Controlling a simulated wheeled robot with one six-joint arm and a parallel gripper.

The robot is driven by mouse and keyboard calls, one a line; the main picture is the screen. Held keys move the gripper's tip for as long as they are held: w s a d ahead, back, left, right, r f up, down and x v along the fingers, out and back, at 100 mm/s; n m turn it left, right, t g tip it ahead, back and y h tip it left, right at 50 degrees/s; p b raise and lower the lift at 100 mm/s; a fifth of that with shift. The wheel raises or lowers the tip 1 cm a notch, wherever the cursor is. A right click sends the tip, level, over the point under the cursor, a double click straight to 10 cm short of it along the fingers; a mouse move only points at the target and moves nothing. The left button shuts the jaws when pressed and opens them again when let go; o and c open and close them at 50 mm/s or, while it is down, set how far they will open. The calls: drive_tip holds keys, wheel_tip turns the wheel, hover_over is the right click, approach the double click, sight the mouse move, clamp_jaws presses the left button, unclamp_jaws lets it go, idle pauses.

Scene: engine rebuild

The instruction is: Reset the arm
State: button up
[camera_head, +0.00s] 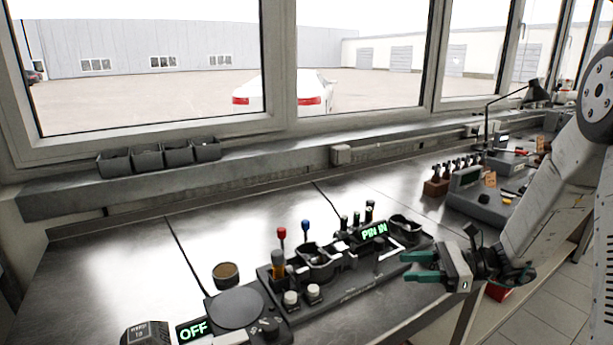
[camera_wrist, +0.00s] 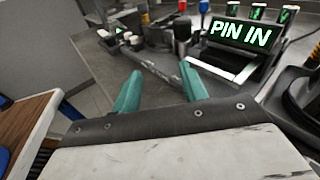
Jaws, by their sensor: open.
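My gripper (camera_head: 422,267) has two green fingers and shows at the right of the head view, over the front edge of the metal bench. The fingers stand apart with nothing between them. In the wrist view the green fingers (camera_wrist: 160,90) point toward the bench fixture. My arm (camera_head: 550,205) comes in from the right edge of the head view. A dark fixture (camera_head: 345,285) on the bench has a green display reading "PIN IN" (camera_head: 374,231); this display also shows in the wrist view (camera_wrist: 241,34).
A second display reads "OFF" (camera_head: 193,330) beside a round dark plate (camera_head: 235,308). A brown-topped round container (camera_head: 227,274) stands behind it. Red and blue knobs rise from the fixture. Dark bins (camera_head: 147,157) line the sill. The bench's left part (camera_head: 110,265) is clear.

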drive_tip(key=s+r+n+h, duration=0.4)
drive_tip(key=s+n+h, duration=0.1)
drive_tip(key=s, duration=0.4)
drive_tip(key=s+r+n+g+h, duration=0.1)
drive_tip(key=s+r+n+h, duration=0.3)
drive_tip(key=s+n, duration=0.4)
drive_tip(key=s+r+n+h, duration=0.4)
drive_tip(key=s+n+h, duration=0.2)
drive_tip(key=s, duration=0.4)
drive_tip(key=shift+s+g+h, duration=0.15)
drive_tip(key=shift+g+h, duration=0.25)
drive_tip(key=shift+h, duration=0.2)
